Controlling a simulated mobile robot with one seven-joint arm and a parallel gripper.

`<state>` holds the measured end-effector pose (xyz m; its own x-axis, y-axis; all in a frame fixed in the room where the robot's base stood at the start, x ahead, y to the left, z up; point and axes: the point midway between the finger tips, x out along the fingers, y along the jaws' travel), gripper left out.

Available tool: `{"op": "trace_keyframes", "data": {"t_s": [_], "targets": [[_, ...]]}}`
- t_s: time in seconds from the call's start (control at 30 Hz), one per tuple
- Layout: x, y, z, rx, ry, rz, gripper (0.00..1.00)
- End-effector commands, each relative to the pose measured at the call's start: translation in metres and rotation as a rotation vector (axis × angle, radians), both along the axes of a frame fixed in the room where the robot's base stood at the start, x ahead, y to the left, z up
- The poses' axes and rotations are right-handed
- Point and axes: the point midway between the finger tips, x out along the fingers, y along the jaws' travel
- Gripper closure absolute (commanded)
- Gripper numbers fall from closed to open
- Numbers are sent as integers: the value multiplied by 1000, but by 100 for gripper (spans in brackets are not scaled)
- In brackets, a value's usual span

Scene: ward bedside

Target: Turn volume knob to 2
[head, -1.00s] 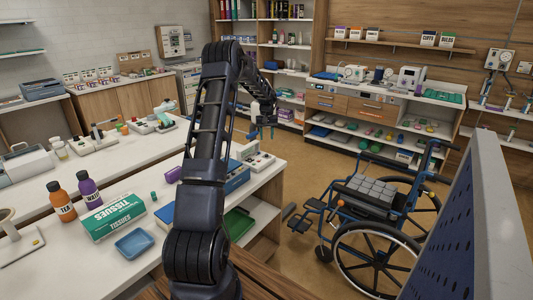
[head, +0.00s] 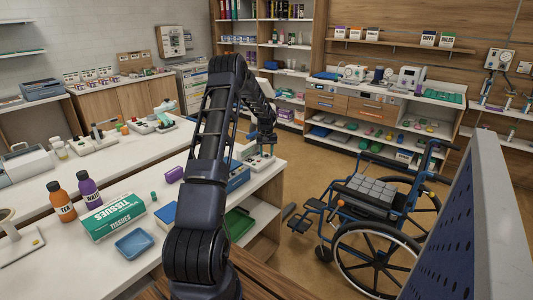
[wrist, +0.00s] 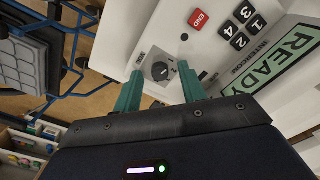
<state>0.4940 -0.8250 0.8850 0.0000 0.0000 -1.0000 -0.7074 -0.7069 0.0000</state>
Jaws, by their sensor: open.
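The volume knob (wrist: 160,71) is a dark round dial on a white device (wrist: 130,35) in the wrist view. A small label and marks surround it, too small to read surely. My gripper (wrist: 160,73) has two green fingers, open, one on each side of the knob in the picture. I cannot tell whether they touch it or how far above it they are. In the head view my gripper (head: 264,143) is over the white device (head: 258,160) at the counter's right end, and the knob cannot be made out there.
On the device are a red END button (wrist: 198,20), dark number keys (wrist: 240,26) and a green READY display (wrist: 295,55). A blue box (head: 237,178) stands near it. The wheelchair (head: 375,205) is on the floor to the right.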

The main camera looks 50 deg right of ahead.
Motion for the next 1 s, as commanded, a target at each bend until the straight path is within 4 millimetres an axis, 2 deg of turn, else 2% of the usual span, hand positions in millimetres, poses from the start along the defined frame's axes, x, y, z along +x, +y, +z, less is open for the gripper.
{"op": "trace_keyframes", "data": {"t_s": [0.1, 0.3, 0.33, 0.67, 1.0], "targets": [[0, 0, 0, 0, 0, 0, 59], [0, 0, 0, 0, 0, 0, 98], [0, 0, 0, 0, 0, 0, 100], [1, 0, 0, 0, 0, -39, 100], [1, 0, 1, 0, 0, -263, 100]]}}
